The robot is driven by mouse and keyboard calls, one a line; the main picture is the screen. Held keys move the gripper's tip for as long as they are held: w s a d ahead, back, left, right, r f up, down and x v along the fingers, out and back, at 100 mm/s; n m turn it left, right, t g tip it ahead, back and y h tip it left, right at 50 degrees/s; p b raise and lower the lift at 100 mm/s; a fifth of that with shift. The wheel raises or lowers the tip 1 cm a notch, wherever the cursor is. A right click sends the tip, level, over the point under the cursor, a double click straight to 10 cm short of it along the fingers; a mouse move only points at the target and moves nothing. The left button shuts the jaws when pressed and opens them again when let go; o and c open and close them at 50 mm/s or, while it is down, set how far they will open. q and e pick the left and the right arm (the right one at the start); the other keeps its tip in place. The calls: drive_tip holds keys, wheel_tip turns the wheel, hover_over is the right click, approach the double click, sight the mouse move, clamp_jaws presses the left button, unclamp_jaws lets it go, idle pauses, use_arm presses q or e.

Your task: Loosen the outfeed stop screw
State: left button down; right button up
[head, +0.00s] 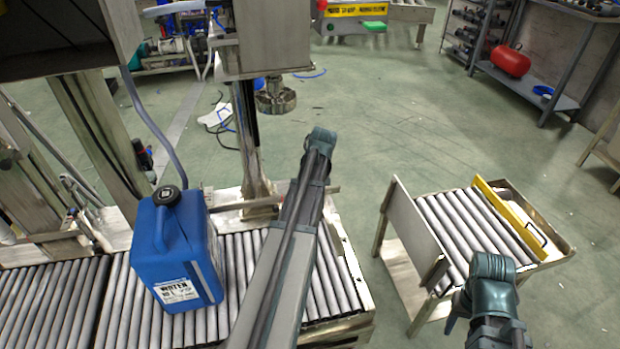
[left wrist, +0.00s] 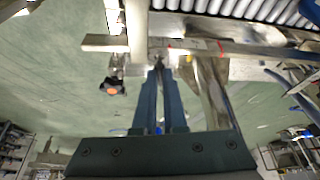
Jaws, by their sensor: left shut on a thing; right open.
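In the left wrist view my left gripper (left wrist: 159,68) is shut, its narrow fingers together at a small part by a metal bracket under the roller rail (left wrist: 200,47). That part is mostly hidden between the fingertips, and I cannot tell for sure whether it is the stop screw. A black knob with an orange face (left wrist: 112,87) hangs just left of the fingers, apart from them. In the head view the left gripper is hidden behind my left arm. My right gripper (head: 452,314) is open and empty at the lower right, near the small roller cart.
A blue water canister (head: 175,245) stands upright on the roller conveyor (head: 60,300). The small roller cart (head: 455,225) with a yellow side bar (head: 508,218) stands to the right, across a gap. A steel post (head: 250,140) rises behind the conveyor. Open green floor lies beyond.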

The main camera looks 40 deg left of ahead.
use_arm(q)
drive_tip(key=c, duration=1)
unclamp_jaws()
drive_tip(key=shift+r, duration=0.15)
drive_tip(key=p+v, duration=1.2)
drive_tip(key=v, duration=0.1)
drive_tip(key=shift+d+r+p, duration=0.15)
drive_tip(key=shift+r+p, duration=0.1)
drive_tip(key=shift+p, duration=0.15)
